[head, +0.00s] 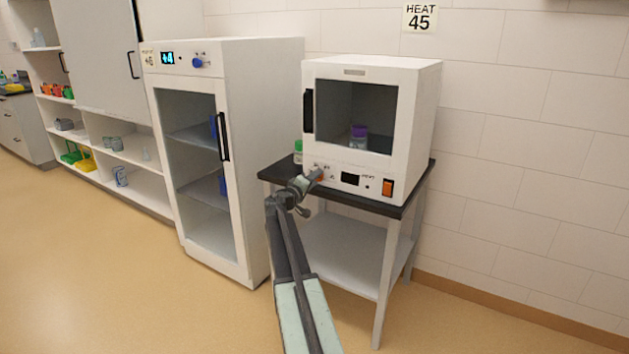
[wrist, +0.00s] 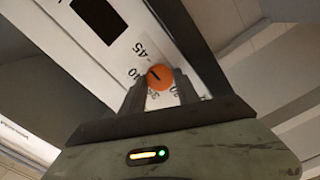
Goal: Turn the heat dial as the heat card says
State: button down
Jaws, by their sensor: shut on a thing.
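The heat card (head: 419,18) on the wall reads HEAT 45. The white heating cabinet (head: 425,95) stands on a small table, its glass door shut and its small display dark. The orange heat dial (wrist: 163,80) shows in the wrist view, with number marks around it; 45 is readable at its upper left. The dial's black line points to the upper left, but I cannot tell exactly which mark it meets. My gripper (head: 314,176) is at the lower left of the cabinet front, its fingers shut on the dial. In the head view my gripper mostly hides the dial.
An orange switch (head: 388,187) sits right of the display (head: 349,178). A purple-capped vessel (head: 359,136) is inside the cabinet. A green-capped bottle (head: 298,150) stands beside it. A white fridge (head: 262,90) stands to the left. The floor in front is clear.

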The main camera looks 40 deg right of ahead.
jog(key=shift+m, duration=0.5)
jog(key=c, duration=0.9)
grip_release()
jog(key=v, duration=0.7)
jog(key=shift+s+a, duration=0.1)
jog(key=shift+a, duration=0.3)
